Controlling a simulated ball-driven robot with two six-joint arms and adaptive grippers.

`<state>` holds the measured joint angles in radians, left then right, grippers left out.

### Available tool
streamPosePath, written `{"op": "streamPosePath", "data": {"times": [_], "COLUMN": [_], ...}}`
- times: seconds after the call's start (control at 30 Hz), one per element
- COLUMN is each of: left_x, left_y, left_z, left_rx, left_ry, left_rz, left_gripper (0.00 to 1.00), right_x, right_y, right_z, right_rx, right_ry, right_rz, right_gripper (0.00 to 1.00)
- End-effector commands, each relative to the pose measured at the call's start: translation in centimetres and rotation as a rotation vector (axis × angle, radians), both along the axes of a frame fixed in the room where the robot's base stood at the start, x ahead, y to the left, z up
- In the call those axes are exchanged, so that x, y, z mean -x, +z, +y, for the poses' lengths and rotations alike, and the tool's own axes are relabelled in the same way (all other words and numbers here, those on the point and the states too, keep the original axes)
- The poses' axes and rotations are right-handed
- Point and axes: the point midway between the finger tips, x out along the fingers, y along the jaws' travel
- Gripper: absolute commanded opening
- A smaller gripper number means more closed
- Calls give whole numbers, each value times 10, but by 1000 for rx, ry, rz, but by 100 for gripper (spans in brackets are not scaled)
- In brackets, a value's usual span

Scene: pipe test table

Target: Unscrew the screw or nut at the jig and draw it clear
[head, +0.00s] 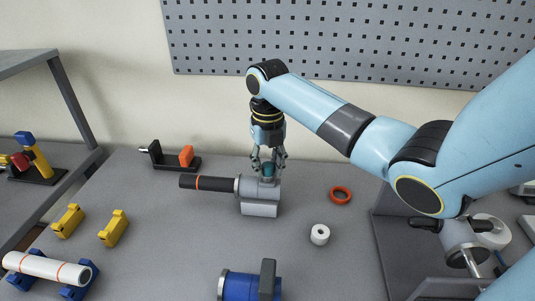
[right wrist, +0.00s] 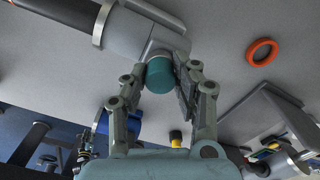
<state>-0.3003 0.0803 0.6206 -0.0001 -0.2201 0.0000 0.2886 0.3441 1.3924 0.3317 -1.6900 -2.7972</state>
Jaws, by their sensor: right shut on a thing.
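The jig (head: 260,200) is a grey block on the table with a black pipe (head: 208,183) running into it from the left. A teal cap-like screw or nut (head: 268,170) stands on top of the jig; it also shows in the right wrist view (right wrist: 160,75). My right gripper (head: 267,162) points down from above and is shut on the teal piece, with one finger on each side. The teal piece is at the jig's top fitting; whether its thread is still engaged is hidden. My left gripper is not in view.
An orange ring (head: 340,195) and a white roller (head: 319,234) lie to the right of the jig. A blue cylinder part (head: 240,285) stands in front. Yellow blocks (head: 114,228) and a white pipe on blue supports (head: 45,268) are at the left. A black-and-orange fixture (head: 186,156) stands behind.

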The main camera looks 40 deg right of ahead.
Motion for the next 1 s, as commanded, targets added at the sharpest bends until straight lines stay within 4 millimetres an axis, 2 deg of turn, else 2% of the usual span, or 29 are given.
{"op": "streamPosePath", "data": {"times": [0.1, 0.3, 0.33, 0.5, 0.7, 0.83, 1.0], "left_x": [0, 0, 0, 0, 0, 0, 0], "left_y": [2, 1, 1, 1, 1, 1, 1], "left_z": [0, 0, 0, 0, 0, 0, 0], "left_rx": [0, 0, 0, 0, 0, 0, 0], "left_ry": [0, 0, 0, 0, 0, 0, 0], "left_rz": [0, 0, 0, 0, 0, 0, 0], "left_gripper": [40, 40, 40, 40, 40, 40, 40], "right_x": [1, 1, 1, 1, 0, 0, 0], "right_y": [0, -1, -1, -1, 0, 0, 0], "right_z": [0, 0, 0, 0, 0, 0, 0], "right_rx": [0, 1, 0, 0, 1, 1, 0], "right_ry": [72, 76, 76, 75, 75, 74, 74], "right_rz": [3, 4, 3, 2, 1, 0, 0], "right_gripper": [0, 0, 30, 52, 55, 70, 70]}}
